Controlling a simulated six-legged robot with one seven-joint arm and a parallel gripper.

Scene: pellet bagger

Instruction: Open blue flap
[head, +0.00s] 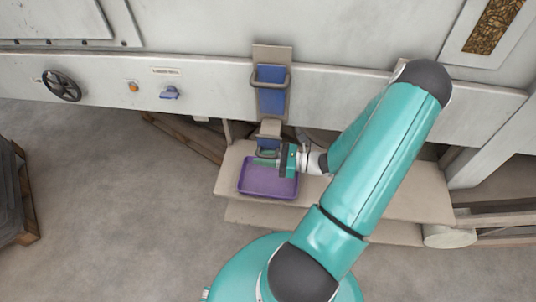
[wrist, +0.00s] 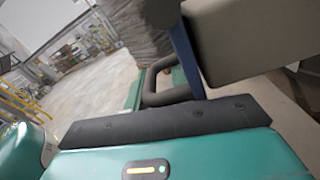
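The lower blue flap (head: 268,142) sits on the front of the machine's chute, with a grey loop handle (head: 266,154) at its lower end. In the wrist view the flap shows as a narrow blue edge (wrist: 187,55) with the dark handle (wrist: 166,97) beside it. My gripper (head: 268,162) reaches in from the right at the handle. In the wrist view, teal finger parts show on both sides of the handle's bar. Whether the fingers press on the bar cannot be told. The flap's face is hidden in the wrist view.
A purple tray (head: 268,192) lies on the wooden platform (head: 230,168) below the gripper. A larger blue panel (head: 271,98) with a grey handle is above. A black handwheel (head: 62,86) and a blue knob (head: 169,93) are at left.

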